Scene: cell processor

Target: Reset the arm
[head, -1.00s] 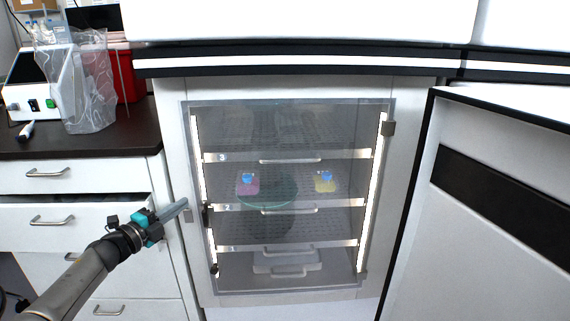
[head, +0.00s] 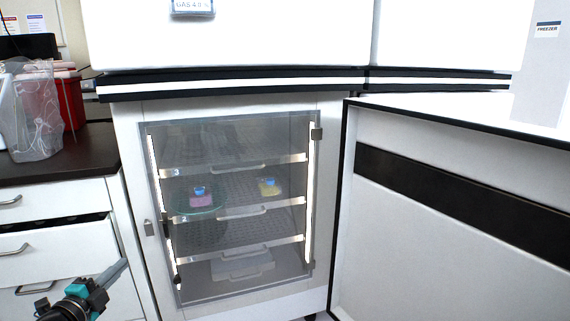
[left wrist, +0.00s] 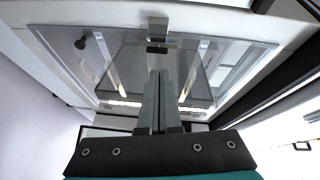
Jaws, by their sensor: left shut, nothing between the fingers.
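My left gripper (head: 112,272) is low at the left of the head view, in front of the drawers and left of the incubator. Its fingers are shut with nothing between them. In the left wrist view the shut fingers (left wrist: 160,100) point toward the glass door (left wrist: 125,55) and its latch (left wrist: 158,28). I cannot tell the exact gap. The glass door (head: 240,292) is closed in the head view. My right gripper is not in view.
The large outer door (head: 450,250) stands open on the right. Behind the glass, a pink flask (head: 203,201) and a yellow flask (head: 270,189) with blue caps stand on a shelf. A drawer (head: 60,245) is slightly open at left. A bag (head: 30,115) sits on the dark counter (head: 75,155).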

